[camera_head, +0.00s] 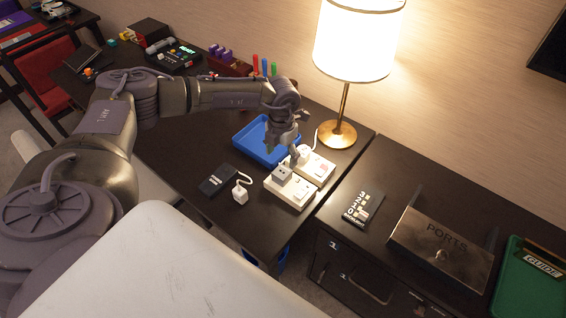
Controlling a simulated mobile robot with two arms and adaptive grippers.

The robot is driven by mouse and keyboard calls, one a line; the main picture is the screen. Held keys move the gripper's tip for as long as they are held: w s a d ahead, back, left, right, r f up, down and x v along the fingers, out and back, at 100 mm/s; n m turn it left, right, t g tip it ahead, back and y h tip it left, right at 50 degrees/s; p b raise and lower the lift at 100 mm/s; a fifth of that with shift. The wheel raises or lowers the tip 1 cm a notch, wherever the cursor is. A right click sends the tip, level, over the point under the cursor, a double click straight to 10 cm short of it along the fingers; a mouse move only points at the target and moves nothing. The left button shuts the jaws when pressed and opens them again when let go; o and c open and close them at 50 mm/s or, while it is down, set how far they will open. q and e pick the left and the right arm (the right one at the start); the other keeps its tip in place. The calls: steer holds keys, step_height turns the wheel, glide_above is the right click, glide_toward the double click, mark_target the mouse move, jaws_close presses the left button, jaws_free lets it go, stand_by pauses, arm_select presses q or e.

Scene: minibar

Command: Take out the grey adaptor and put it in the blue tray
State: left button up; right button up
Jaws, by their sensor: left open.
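The grey adaptor (282,173) sits in a white socket block (291,191) near the right end of the dark desk. The blue tray (247,143) lies just behind it, partly hidden by my left gripper. My left gripper (291,154) points down, open, above and just behind the adaptor. I cannot tell whether a fingertip touches it. My right gripper is not in view.
A second white block (316,167) with a white plug stands beside the first. A black box (217,180) with a corded white plug (240,194) lies to the left. A lit lamp (338,134) stands behind. The desk's left middle is clear.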

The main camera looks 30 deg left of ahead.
mark_target(282, 172)
arm_select(q)
step_height(282, 172, down, 9)
steer(key=b, duration=0.6)
steer(key=shift+b, duration=0.35)
steer(key=shift+f, duration=0.1)
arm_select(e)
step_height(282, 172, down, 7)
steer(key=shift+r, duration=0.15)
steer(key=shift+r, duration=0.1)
arm_select(q)
jaws_close()
stand_by(0.6)
steer(key=shift+w+r, duration=0.1)
steer(key=shift+r, duration=0.1)
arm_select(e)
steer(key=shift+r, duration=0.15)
arm_select(q)
steer(key=shift+r+p, duration=2.45)
steer(key=shift+r, duration=0.45)
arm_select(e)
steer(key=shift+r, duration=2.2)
